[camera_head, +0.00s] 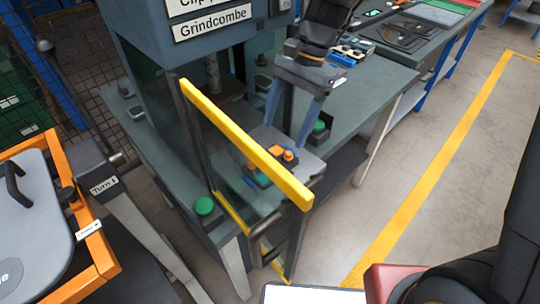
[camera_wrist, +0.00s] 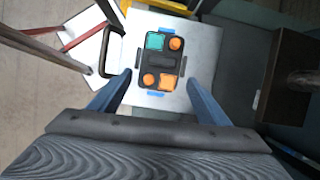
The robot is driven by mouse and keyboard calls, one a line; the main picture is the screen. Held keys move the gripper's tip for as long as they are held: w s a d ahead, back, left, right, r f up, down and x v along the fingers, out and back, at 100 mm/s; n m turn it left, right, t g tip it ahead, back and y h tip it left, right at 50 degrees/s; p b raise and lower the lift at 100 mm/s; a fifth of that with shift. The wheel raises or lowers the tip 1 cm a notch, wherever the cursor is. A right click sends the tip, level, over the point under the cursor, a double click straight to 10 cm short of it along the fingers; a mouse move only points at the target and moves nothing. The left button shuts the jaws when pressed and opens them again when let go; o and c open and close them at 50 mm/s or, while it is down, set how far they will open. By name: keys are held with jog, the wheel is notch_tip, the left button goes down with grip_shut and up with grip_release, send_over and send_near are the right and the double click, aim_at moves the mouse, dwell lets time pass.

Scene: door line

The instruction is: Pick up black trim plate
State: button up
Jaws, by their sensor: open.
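The black trim plate (camera_wrist: 161,61) is a small dark plate with a teal square, an orange square and two orange round pieces on it. It lies on a light grey fixture plate (camera_wrist: 205,45) inside the press, with blue marks at its edges. My gripper (camera_wrist: 160,82) is open and empty. In the wrist view its two blue fingers stand left and right of the trim plate. In the head view my gripper (camera_head: 285,134) points down into the press opening above the fixture. There the trim plate is small, and mainly its orange pieces show. I cannot tell the remaining height.
The press (camera_head: 205,55) stands left of my gripper. A yellow bar (camera_head: 245,143) crosses in front of the fixture. Green buttons (camera_head: 204,206) sit on the press table. A bench (camera_head: 350,120) runs behind, with flat black parts (camera_head: 400,35).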

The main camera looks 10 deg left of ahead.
aim_at(273, 152)
jog(key=shift+s+a+f, duration=0.2)
jog(key=shift+a+f, duration=0.15)
jog(key=shift+a, duration=0.15)
jog(key=shift+s+a+f, duration=0.2)
jog(key=shift+a+f, duration=0.15)
jog(key=shift+a, duration=0.15)
jog(key=shift+s+d+p+x, duration=0.15)
jog(key=shift+p+x, duration=0.5)
jog(key=shift+x, duration=0.8)
jog(key=shift+s+d+p+x, duration=0.15)
jog(key=shift+p+x, duration=0.45)
jog(key=shift+x, duration=0.85)
jog(key=shift+w, duration=0.1)
jog(key=c, duration=1.2)
jog(key=shift+d+r, duration=0.1)
jog(key=shift+r, duration=0.05)
